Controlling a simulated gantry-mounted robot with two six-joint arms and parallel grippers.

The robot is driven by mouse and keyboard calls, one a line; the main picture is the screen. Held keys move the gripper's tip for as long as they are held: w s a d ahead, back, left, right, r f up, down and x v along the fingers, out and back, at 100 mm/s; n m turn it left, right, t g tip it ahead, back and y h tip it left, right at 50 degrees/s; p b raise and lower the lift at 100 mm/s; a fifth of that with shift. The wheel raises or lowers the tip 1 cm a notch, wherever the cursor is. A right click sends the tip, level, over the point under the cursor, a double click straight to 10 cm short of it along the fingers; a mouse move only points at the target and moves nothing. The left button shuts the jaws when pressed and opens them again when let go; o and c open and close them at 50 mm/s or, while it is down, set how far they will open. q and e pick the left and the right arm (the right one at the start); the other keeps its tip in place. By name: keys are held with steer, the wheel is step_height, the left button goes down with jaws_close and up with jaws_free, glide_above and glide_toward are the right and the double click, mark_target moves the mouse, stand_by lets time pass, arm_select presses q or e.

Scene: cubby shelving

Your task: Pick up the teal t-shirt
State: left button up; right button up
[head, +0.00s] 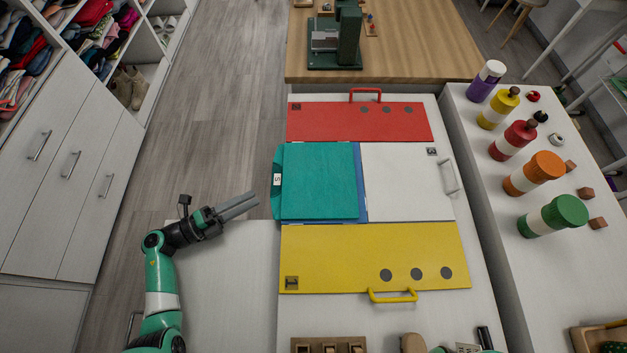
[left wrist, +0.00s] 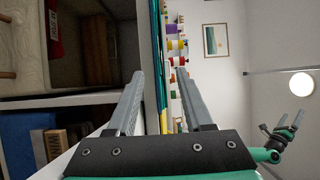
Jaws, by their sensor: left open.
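The teal t-shirt (head: 318,182) lies folded into a flat rectangle on the blue panel (head: 361,182) of a folding board, with a small white tag marked S at its left edge. My left gripper (head: 256,198) is just left of the shirt, apart from it, with its fingers pointing toward it. In the left wrist view the two fingers (left wrist: 159,74) are spread with nothing held between them. The board shows there nearly edge-on, so the shirt is hard to make out. An arm of mine with a small dark gripper (left wrist: 296,118) shows at the right; its jaws are too small to read.
Red (head: 335,122), white (head: 408,182) and yellow (head: 350,258) flaps with handles surround the blue panel. Several paint bottles (head: 533,172) stand on the right-hand table. A green machine (head: 347,40) sits on the wooden table behind. White cubby shelving (head: 70,170) is at left.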

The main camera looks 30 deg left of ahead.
arm_select(q)
steer(key=b+x, duration=0.1)
steer(key=x, duration=0.5)
steer(key=shift+w+d, duration=0.15)
steer(key=shift+w, duration=0.05)
steer(key=shift+s+r, duration=0.1)
jaws_close()
